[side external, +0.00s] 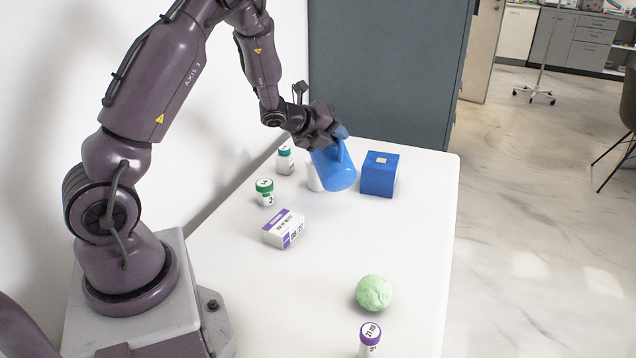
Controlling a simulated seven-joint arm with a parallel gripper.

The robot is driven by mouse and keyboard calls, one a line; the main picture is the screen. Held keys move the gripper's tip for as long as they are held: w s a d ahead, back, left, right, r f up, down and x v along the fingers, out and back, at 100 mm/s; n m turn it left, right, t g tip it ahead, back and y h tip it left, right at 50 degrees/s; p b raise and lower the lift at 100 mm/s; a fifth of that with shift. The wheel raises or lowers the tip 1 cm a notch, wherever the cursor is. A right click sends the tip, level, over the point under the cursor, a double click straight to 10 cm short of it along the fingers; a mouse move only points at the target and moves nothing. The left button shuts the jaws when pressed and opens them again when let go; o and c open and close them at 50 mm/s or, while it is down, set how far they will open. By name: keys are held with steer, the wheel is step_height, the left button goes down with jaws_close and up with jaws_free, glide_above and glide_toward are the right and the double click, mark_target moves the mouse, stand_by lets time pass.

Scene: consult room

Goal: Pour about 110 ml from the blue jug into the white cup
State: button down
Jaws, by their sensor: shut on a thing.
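The blue jug (338,171) is in the side external view, towards the far end of the white table. My gripper (327,137) is shut on the jug near its upper part and holds it tilted. The white cup (314,178) is partly hidden behind the jug; only its left part shows. The jug's base end points down and to the right. I cannot tell whether the jug touches the cup or the table. No liquid can be seen, and the level in the cup is hidden.
A blue box (380,178) stands close right of the jug. The table's middle right is clear.

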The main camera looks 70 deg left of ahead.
mark_target(341, 169)
steer(key=d+f, duration=0.1)
steer(key=d+f+m+y, duration=0.1)
steer(key=f+m+y, duration=0.1)
steer(key=shift+s+d+f+t, duration=0.25)
steer(key=shift+d+f+t, duration=0.05)
steer(key=shift+d+f, duration=0.1)
steer(key=shift+f+m+y, duration=0.2)
steer(key=shift+m+y, duration=0.1)
steer(key=shift+y, duration=0.2)
steer(key=shift+d+f+m+t+y+b, duration=0.3)
steer(key=shift+d+f+m+b, duration=0.15)
steer(key=shift+f, duration=0.2)
stand_by(0.9)
steer(key=shift+d+f+b, duration=0.3)
steer(key=shift+f, duration=0.15)
steer(key=shift+s+d+f+m+t+y+b, duration=0.1)
steer(key=shift+d+f+m+t+y+b, duration=0.4)
steer(key=shift+d+f+m+b, duration=0.55)
steer(key=shift+s+d+f+m+t+y+b, duration=0.1)
steer(key=shift+d+f+m+t+y+b, duration=0.4)
steer(key=shift+d+f+m+b, duration=0.6)
steer(key=shift+d+f+m+t+y+b, duration=0.4)
steer(key=shift+d+f+m+y+b, duration=0.45)
steer(key=shift+f, duration=0.45)
